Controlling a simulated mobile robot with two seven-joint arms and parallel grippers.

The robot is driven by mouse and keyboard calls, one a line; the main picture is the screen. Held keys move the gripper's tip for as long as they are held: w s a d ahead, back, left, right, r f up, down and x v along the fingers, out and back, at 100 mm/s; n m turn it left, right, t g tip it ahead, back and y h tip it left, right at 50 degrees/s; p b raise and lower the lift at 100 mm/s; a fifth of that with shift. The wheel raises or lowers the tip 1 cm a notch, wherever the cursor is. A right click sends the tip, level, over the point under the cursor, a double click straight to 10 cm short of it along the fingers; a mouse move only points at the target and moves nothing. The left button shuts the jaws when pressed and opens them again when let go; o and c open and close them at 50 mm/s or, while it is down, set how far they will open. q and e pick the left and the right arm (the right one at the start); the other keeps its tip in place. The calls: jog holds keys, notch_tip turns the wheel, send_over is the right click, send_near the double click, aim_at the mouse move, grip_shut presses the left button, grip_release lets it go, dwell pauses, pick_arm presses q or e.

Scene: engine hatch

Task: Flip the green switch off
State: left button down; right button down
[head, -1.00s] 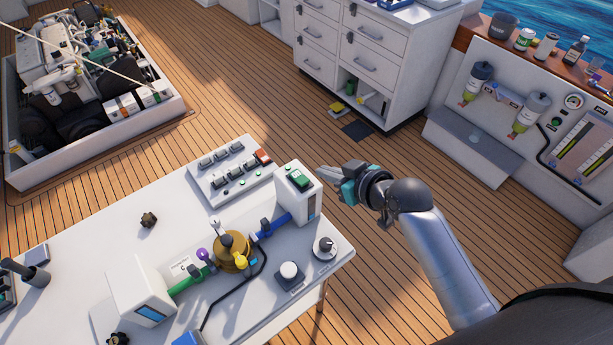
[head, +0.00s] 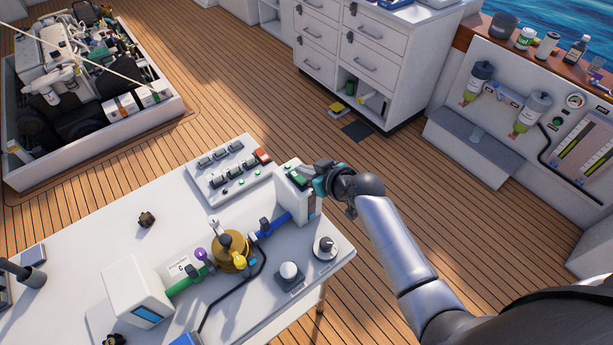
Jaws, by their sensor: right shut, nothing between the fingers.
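The green switch (head: 297,180) sits on top of a white box (head: 285,200) at the right end of the white table. My right gripper (head: 308,173) is shut and empty, with its fingertips at the switch, partly covering it. I cannot tell whether the fingertips touch the switch, nor which way the switch is tipped. My left gripper is not in view.
A panel (head: 230,173) with a row of switches and a red one lies left of the box. A brass valve (head: 232,250), a blue pipe (head: 272,228), a round button (head: 289,270) and a dial (head: 325,246) stand in front. Wooden deck surrounds the table (head: 75,260).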

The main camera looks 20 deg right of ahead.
aim_at(303, 179)
jog(key=shift+s+d+f, duration=0.1)
jog(key=shift+s+f, duration=0.05)
jog(key=shift+f, duration=0.3)
jog(key=shift+s+d+f, duration=0.1)
jog(key=shift+s+f, duration=0.05)
jog(key=shift+f, duration=0.25)
jog(key=b, duration=0.2)
jog(key=f+t+b, duration=0.1)
jog(key=b, duration=0.1)
jog(key=shift+s+d+f+y+b, duration=0.1)
jog(key=shift+s+f+y+b, duration=0.2)
jog(key=shift+r, duration=0.3)
jog(key=shift+w+r+p, duration=0.1)
jog(key=shift+p, duration=0.2)
jog(key=shift+r+p, duration=0.7)
jog(key=shift+r, duration=0.1)
